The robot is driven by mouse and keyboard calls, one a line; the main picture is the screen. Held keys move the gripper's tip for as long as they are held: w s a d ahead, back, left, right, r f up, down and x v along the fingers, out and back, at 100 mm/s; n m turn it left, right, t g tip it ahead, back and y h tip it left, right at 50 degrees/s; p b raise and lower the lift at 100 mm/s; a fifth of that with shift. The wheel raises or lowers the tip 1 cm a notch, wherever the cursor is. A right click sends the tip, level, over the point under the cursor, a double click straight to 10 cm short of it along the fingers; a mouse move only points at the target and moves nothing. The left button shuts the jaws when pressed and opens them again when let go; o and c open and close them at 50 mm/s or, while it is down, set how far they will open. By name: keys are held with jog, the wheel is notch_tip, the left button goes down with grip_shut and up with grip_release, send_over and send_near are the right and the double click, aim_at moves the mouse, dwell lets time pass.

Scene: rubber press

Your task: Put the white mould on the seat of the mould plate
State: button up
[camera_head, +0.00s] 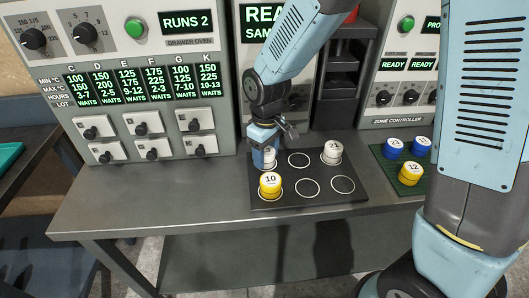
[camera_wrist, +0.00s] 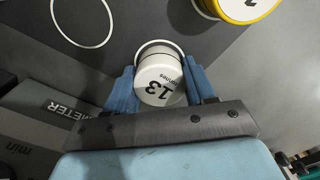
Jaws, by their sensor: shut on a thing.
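My gripper (camera_head: 265,157) shows over the back left seat of the dark mould plate (camera_head: 325,199) in the head view, mostly hiding this mould. In the wrist view a white ring arcs close around the mould's far edge; whether its base touches the plate I cannot tell. Another white mould (camera_head: 332,152) stands on the back right seat. A yellow mould (camera_head: 270,186) marked 10 stands on the front left seat.
The back middle ring (camera_head: 299,160), front middle ring (camera_head: 307,188) and front right ring (camera_head: 342,184) are empty. A green mat (camera_head: 390,161) at the right holds blue moulds (camera_head: 394,148) and a yellow mould (camera_head: 411,173). The drawer oven (camera_head: 140,100) stands behind left. Bare bench (camera_head: 150,200) lies left.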

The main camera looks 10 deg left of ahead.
aim_at(266, 151)
jog(key=o, duration=1.2)
jog(key=shift+r, duration=0.1)
notch_tip(266, 151, up, 12)
jog(key=s+d+r+m+t, duration=0.2)
jog(key=d+r+m, duration=0.3)
jog(key=d, duration=0.7)
jog(key=s+d+r+m+t, duration=0.25)
jog(key=d+r, duration=0.35)
jog(key=d, duration=0.5)
jog(key=s+d+r+m+t, duration=0.1)
jog(key=s+d+m, duration=0.3)
jog(key=s+d, duration=0.2)
jog(key=shift+s+d+r, duration=0.15)
jog(key=shift+d, duration=0.5)
